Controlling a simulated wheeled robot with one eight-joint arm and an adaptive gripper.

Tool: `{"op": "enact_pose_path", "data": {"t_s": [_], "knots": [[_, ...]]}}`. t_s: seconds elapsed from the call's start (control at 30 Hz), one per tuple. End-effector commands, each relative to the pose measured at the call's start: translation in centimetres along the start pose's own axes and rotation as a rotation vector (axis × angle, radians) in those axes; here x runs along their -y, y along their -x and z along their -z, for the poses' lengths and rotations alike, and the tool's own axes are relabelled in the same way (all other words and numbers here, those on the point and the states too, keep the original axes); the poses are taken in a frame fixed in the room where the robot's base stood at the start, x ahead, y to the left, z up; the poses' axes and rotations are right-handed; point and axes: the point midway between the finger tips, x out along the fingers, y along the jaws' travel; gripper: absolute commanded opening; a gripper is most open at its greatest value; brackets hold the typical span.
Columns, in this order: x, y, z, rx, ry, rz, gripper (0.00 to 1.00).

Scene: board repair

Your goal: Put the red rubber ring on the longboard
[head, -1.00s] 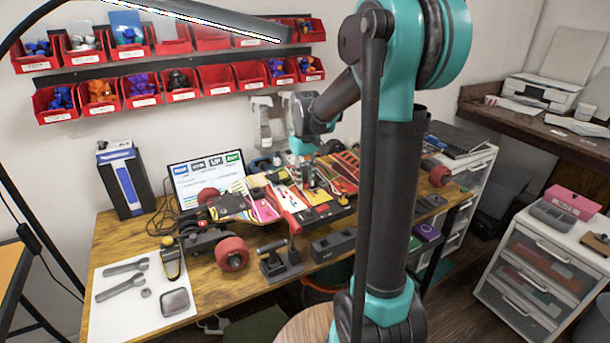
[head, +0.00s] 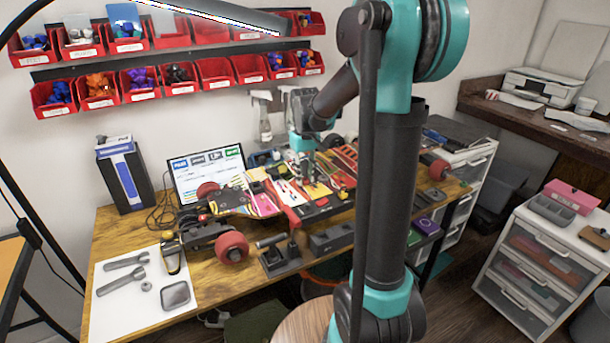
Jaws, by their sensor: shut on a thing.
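The longboard (head: 262,205) lies across the workbench, its colourful deck facing up, with red wheels (head: 232,246) at its left end and another at the far right. My gripper (head: 309,178) points down over the middle of the deck, low and close to the colourful surface. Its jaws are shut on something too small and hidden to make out. I cannot pick out the red rubber ring among the red parts around the deck.
A laptop (head: 207,170) stands behind the board. Spanners (head: 121,280) lie on a white mat (head: 110,318) at the front left. A dark metal fixture (head: 279,256) stands at the bench's front edge. Red bins (head: 138,83) hang on the wall. A drawer unit (head: 535,262) stands right.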

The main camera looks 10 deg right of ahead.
Motion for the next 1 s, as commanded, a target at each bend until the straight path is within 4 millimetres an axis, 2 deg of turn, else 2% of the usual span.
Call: {"op": "enact_pose_path", "data": {"t_s": [0.87,0.9,1.0], "knots": [[-0.01,-0.62,0.02,0.000,0.000,0.000,0.04],[-0.01,-0.62,0.02,0.000,0.000,0.000,0.27],[-0.01,-0.62,0.02,0.000,0.000,0.000,0.39]]}}
